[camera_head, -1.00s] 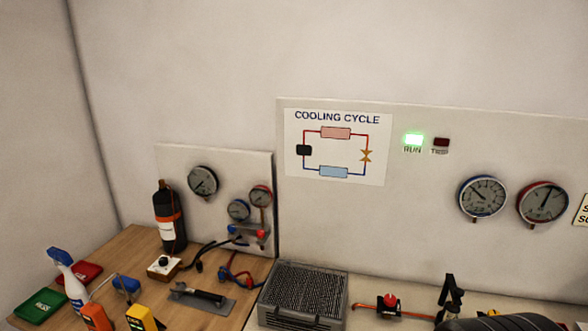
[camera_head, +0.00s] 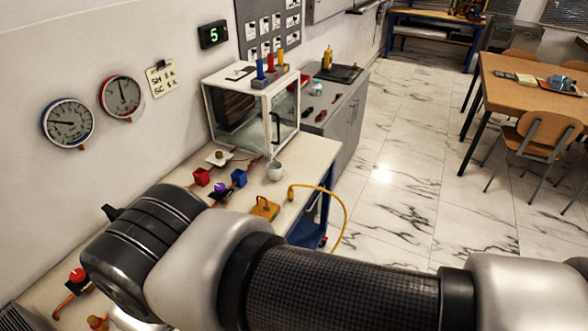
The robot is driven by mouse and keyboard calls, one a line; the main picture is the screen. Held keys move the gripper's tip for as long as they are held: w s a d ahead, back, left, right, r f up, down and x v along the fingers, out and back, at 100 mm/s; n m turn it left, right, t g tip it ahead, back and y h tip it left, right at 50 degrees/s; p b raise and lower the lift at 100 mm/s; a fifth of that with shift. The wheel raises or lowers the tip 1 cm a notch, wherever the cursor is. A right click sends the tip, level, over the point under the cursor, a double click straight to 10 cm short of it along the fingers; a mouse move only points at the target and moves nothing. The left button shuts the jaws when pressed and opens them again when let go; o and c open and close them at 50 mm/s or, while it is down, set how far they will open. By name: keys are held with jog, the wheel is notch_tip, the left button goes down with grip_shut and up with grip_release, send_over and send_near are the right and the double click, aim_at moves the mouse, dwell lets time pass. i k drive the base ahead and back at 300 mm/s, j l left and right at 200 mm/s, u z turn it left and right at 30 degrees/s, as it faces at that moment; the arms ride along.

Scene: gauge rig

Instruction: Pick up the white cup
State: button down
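The white cup (camera_head: 275,171) stands upright on the light bench top, close to its right edge and in front of the glass-sided cabinet. It is small in the head view and its inside shows a little. My arm reaches across the lower part of the picture, nearer to the camera than the cup. My gripper's fingers do not show, so I cannot see whether it is open or holds anything.
A glass-sided cabinet (camera_head: 252,104) stands behind the cup. A yellow hose (camera_head: 338,200) loops off the bench. Marble floor (camera_head: 405,180) is open to the right.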

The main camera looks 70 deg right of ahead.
aim_at(274, 168)
jog(key=z, duration=1.95)
jog(key=i+l+u, duration=0.25)
jog(key=u, duration=0.2)
jog(key=i+l+u, duration=0.2)
jog(key=l+u, duration=0.2)
jog(key=i+l+u, duration=0.2)
jog(key=l+u, duration=0.25)
jog(key=i+l+u, duration=0.1)
jog(key=l+u, duration=0.2)
jog(key=u, duration=0.15)
jog(key=i+l, duration=0.1)
jog(key=l, duration=0.95)
jog(key=i+l+u, duration=0.1)
jog(key=l, duration=1)
